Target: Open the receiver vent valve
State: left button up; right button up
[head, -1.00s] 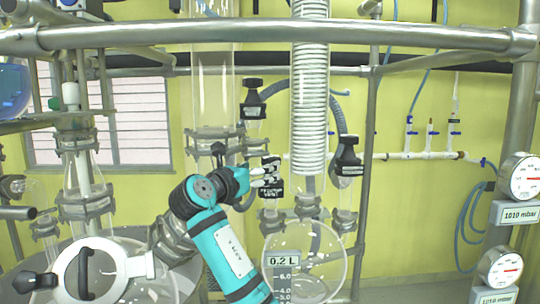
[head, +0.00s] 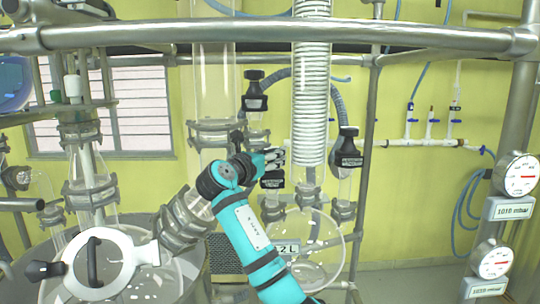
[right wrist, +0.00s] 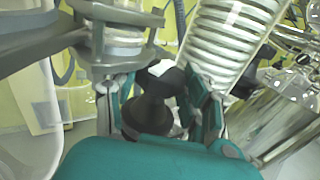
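A small black valve (head: 272,181) with a tag too small to read sits just above the round glass receiver flask (head: 318,240) in the head view. My right gripper (head: 274,157) is at the top of this valve, and its teal arm comes up from below. In the right wrist view, the fingers of my right gripper (right wrist: 160,95) stand apart, one on each side of a black knob (right wrist: 148,112). Gaps show beside the knob, so I see no firm grip; the palm hides its lower part. My left gripper is not in view.
Two other black tagged valves, an upper one (head: 254,96) and a right one (head: 347,155), are close by. A coiled glass condenser (head: 311,95) hangs just right of the gripper. A metal rail (head: 400,35) crosses above.

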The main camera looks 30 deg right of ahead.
jog(key=c, duration=0.4)
jog(key=shift+n+t, duration=0.3)
jog(key=shift+t, duration=0.1)
jog(key=shift+s+d+n+t+y, duration=0.15)
jog(key=shift+n+t+y, duration=0.8)
jog(key=shift+t, duration=0.25)
jog(key=n+t+y, duration=0.3)
jog(key=y, duration=0.1)
jog(key=shift+s+d+r+n+t, duration=0.1)
jog(key=shift+s+d+n+t, duration=0.05)
jog(key=shift+d+n+t, duration=0.15)
jog(key=n+t+y, duration=0.1)
jog(key=n+y, duration=0.1)
jog(key=y, duration=0.1)
jog(key=shift+t, duration=0.3)
jog(key=shift+n+t+y, duration=0.5)
jog(key=shift+n+y, duration=0.75)
jog(key=shift+y, duration=0.6)
jog(key=shift+y, duration=0.3)
